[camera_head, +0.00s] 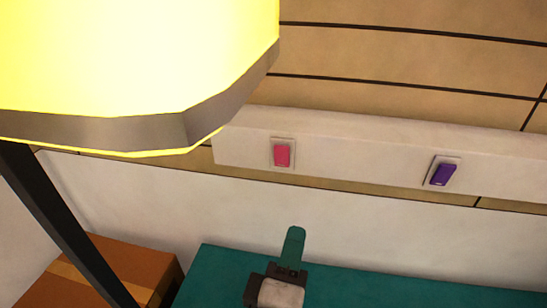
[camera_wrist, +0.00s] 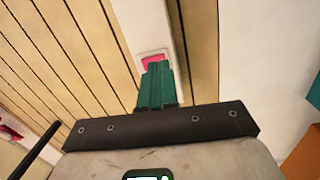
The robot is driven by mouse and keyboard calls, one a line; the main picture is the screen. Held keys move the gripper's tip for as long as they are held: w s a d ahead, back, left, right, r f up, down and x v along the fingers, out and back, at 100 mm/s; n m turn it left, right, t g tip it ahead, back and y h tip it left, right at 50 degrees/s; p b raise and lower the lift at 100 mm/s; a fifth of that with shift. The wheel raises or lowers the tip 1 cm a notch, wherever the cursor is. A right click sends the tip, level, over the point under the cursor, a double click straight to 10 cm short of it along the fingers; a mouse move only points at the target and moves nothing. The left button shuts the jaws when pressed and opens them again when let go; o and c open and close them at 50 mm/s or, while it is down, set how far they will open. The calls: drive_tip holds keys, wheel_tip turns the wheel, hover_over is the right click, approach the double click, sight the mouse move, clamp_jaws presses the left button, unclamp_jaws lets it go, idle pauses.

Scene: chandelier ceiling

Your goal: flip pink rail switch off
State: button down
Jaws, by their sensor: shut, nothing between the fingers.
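The pink rail switch (camera_head: 282,154) sits in a pale plate on the white wall rail (camera_head: 360,163), left of the purple switch. My gripper (camera_head: 295,232) shows in the head view below the pink switch, its green fingers together and pointing up toward the rail. In the wrist view my gripper (camera_wrist: 157,66) is shut and empty, and its fingertips overlap the lower part of the pink switch (camera_wrist: 153,59). The fingers hide part of the switch there. In the head view a gap shows between fingertips and switch. I cannot tell which way the rocker is set.
A purple switch (camera_head: 442,173) is on the same rail to the right. A large lit yellow lamp (camera_head: 130,60) fills the upper left, with a dark post below it. A teal surface (camera_head: 400,290) lies below the rail, and a brown box (camera_head: 115,265) stands at lower left.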

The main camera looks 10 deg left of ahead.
sight(285, 153)
drive_tip(key=shift+n+t+y, duration=0.5)
drive_tip(key=shift+n+t, duration=0.1)
drive_tip(key=shift+n, duration=0.2)
drive_tip(key=a, duration=0.1)
drive_tip(key=a+r, duration=0.2)
drive_tip(key=a, duration=0.1)
drive_tip(key=shift+s+a+r, duration=0.1)
drive_tip(key=shift+s+r, duration=0.15)
drive_tip(key=shift+s, duration=0.1)
drive_tip(key=w+p, duration=0.1)
drive_tip(key=w, duration=0.3)
drive_tip(key=w+r, duration=0.1)
drive_tip(key=w, duration=0.4)
drive_tip(key=w+r+p, duration=0.1)
drive_tip(key=w, duration=0.4)
drive_tip(key=shift+d+r+p, duration=0.1)
drive_tip(key=shift+d+p, duration=0.2)
drive_tip(key=shift+p, duration=0.05)
drive_tip(key=shift+w+r+p, duration=0.1)
drive_tip(key=shift+r+p, duration=0.3)
drive_tip(key=shift+p, duration=0.7)
drive_tip(key=shift+f+b, duration=0.3)
drive_tip(key=shift+g, duration=0.3)
